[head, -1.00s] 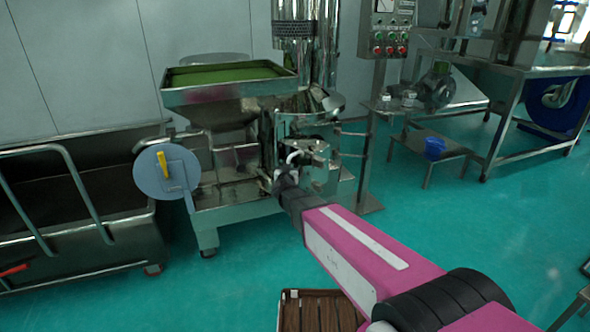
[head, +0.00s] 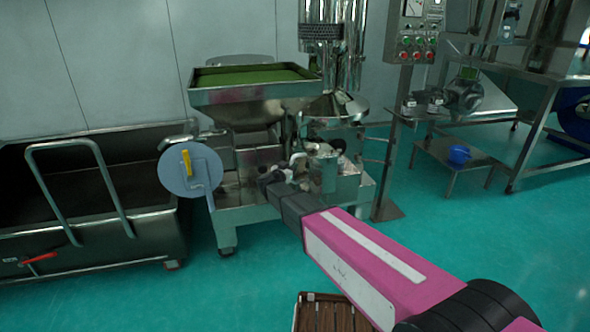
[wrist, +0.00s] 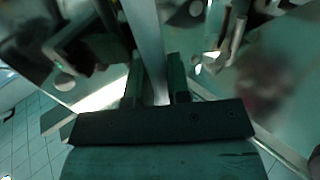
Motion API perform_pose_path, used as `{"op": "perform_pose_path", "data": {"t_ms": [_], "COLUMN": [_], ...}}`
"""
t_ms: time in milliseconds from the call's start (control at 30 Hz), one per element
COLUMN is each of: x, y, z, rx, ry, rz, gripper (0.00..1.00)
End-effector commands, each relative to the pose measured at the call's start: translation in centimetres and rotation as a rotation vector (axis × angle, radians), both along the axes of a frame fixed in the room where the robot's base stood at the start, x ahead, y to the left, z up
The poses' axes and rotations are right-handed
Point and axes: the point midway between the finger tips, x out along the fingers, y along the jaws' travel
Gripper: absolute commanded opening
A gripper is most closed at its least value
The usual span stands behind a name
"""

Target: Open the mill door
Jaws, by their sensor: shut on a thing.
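The mill (head: 345,190) is a stainless-steel machine below a square hopper holding green material; it stands just beyond the end of my arm in the head view. My gripper (wrist: 156,75) is shut on the edge of a thin grey metal plate (wrist: 148,32), which runs between its two dark fingers in the wrist view. This plate looks like the mill door, but its outline and hinge are hidden. In the head view my dark wrist reaches the mill's lower front and covers the fingers. Shiny, blurred metal surfaces lie on both sides of the plate in the wrist view.
A round grey disc with a yellow handle (head: 191,170) sits left of the mill. A steel cart (head: 100,240) stands farther left. A control-box post (head: 400,120) and a low table with a blue bowl (head: 458,155) are right. A brown slatted pallet (head: 325,312) lies near the bottom.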

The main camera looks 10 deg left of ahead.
Motion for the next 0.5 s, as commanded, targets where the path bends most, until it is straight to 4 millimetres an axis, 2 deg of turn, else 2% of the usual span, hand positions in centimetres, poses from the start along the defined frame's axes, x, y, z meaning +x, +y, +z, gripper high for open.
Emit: {"op": "perform_pose_path", "data": {"t_ms": [367,400,467,500], "x": [0.11,0.11,0.11,0.1], "y": [0.01,0.01,0.02,0.02], "z": [0.05,0.05,0.06,0.06], "rx": [-0.002,-0.002,-0.002,-0.001], "ry": [-0.001,-0.001,-0.001,-0.002], "rz": [-0.007,-0.007,-0.006,-0.006], "gripper": [0.0,0.21,0.41,0.42]}}
